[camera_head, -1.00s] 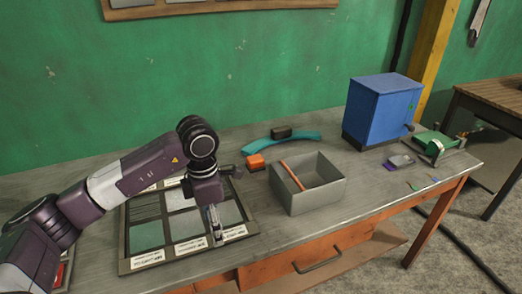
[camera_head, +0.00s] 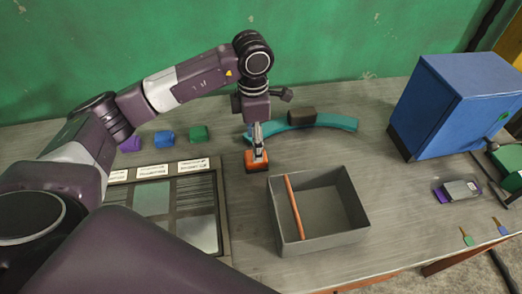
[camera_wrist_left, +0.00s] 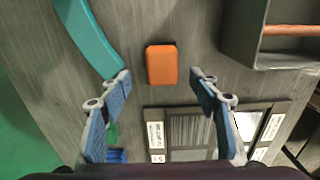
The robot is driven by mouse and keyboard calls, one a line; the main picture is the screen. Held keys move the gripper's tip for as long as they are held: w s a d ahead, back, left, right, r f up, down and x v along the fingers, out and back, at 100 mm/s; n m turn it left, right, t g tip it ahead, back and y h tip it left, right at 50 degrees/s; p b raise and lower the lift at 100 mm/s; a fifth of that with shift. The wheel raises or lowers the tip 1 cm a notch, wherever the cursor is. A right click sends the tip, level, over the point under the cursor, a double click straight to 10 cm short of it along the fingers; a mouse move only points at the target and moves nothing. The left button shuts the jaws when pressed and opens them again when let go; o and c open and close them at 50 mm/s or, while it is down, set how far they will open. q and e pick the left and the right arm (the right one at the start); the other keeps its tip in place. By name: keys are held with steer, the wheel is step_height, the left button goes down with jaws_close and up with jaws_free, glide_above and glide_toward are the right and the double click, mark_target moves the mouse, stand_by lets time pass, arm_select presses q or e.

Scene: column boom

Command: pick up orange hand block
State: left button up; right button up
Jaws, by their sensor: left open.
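The orange hand block (camera_head: 256,162) lies on the grey bench, left of the grey open box and in front of the teal curved piece. It also shows whole in the left wrist view (camera_wrist_left: 161,65), ahead of and between the fingers. My left gripper (camera_head: 258,150) points down above the block. In the left wrist view the fingers (camera_wrist_left: 164,80) are spread wide with nothing between their pads. The head view does not show clearly how much height is left between fingertips and block. My right gripper is not in view.
A grey open box (camera_head: 335,205) with an orange stick (camera_head: 294,207) stands right of the block. A teal curved piece (camera_head: 335,122) with a dark block (camera_head: 301,116) lies behind. A framed sample board (camera_head: 225,220) is at left. A blue cabinet (camera_head: 450,100) stands right.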

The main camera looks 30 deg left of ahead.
arm_select(q)
steer(key=shift+s+f, duration=0.2)
steer(key=shift+f, duration=0.25)
steer(key=shift+s+f+p, duration=0.1)
steer(key=shift+f+p, duration=0.25)
steer(key=shift+p, duration=0.1)
steer(key=f, duration=0.1)
steer(key=f+p, duration=0.1)
steer(key=f, duration=0.2)
steer(key=shift+w+d+f, duration=0.1)
steer(key=shift+w+f, duration=0.15)
steer(key=shift+f, duration=0.05)
steer(key=c, duration=0.6)
steer(key=shift+r, duration=0.1)
steer(key=c, duration=0.6)
steer(key=shift+c, duration=0.2)
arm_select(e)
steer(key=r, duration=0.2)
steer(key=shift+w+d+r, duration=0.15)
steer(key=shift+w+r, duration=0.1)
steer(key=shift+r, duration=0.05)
